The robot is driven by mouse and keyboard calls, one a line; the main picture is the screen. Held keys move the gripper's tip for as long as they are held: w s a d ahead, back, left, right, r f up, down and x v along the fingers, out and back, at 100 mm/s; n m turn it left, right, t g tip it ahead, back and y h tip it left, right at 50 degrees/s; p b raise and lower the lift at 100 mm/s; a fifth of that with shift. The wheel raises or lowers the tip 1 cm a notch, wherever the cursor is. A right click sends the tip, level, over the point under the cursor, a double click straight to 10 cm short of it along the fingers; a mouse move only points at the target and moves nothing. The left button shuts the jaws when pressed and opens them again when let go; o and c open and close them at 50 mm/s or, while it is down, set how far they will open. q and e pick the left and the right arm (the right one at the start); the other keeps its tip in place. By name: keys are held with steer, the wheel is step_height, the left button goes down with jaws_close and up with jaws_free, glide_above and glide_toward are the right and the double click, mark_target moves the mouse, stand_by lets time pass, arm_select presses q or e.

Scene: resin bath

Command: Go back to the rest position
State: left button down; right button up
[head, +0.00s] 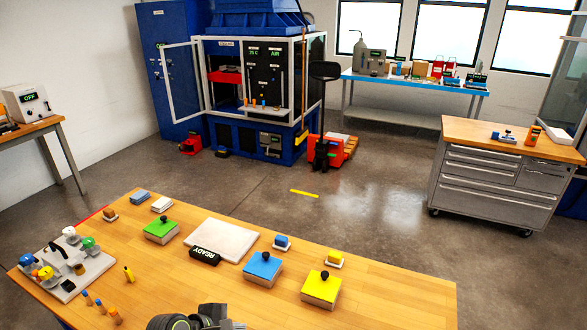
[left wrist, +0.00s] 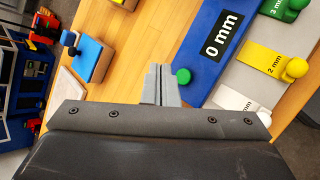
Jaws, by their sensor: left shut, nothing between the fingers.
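My left gripper (left wrist: 162,85) points down in the left wrist view. Its grey fingers are shut with nothing between them. A small green knob (left wrist: 183,76) shows just beside the fingertips; I cannot tell whether they touch it. A dark rounded part of my arm shows at the bottom edge of the head view, but no fingertips can be made out there. My right gripper is in neither view.
The wooden table (head: 380,283) holds a green-topped block (head: 160,230), a blue-topped block (head: 263,268), a yellow-topped block (head: 321,289) and a READY display (head: 205,256). A knobbed plate (head: 98,267) lies left. A blue 0 mm plate (left wrist: 196,72) lies near the gripper.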

arm_select(q)
steer(key=s+a+r+m+g+y, duration=0.1)
steer(key=s+a+m+y, duration=0.2)
steer(key=s+a+m, duration=0.45)
steer(key=s+a+m+g+y, duration=0.15)
steer(key=s+m, duration=0.25)
steer(key=s, duration=0.7)
steer(key=s+a+r+m+y, duration=0.1)
steer(key=s+a+m+y, duration=0.4)
steer(key=s, duration=0.4)
step_height(320, 180, down, 34)
steer(key=s+a+g+h+b, duration=0.1)
steer(key=a+g+h+b, duration=0.1)
steer(key=b, duration=0.5)
steer(key=s+d+f+b, duration=0.1)
steer(key=s+f+b, duration=0.2)
steer(key=s+f, duration=0.4)
steer(key=s+f+b, duration=0.3)
steer(key=s+f, duration=0.4)
steer(key=f, duration=0.6)
steer(key=shift+s+d+m+g, duration=0.3)
steer(key=shift+d+m+g, duration=0.05)
steer(key=shift+d, duration=0.05)
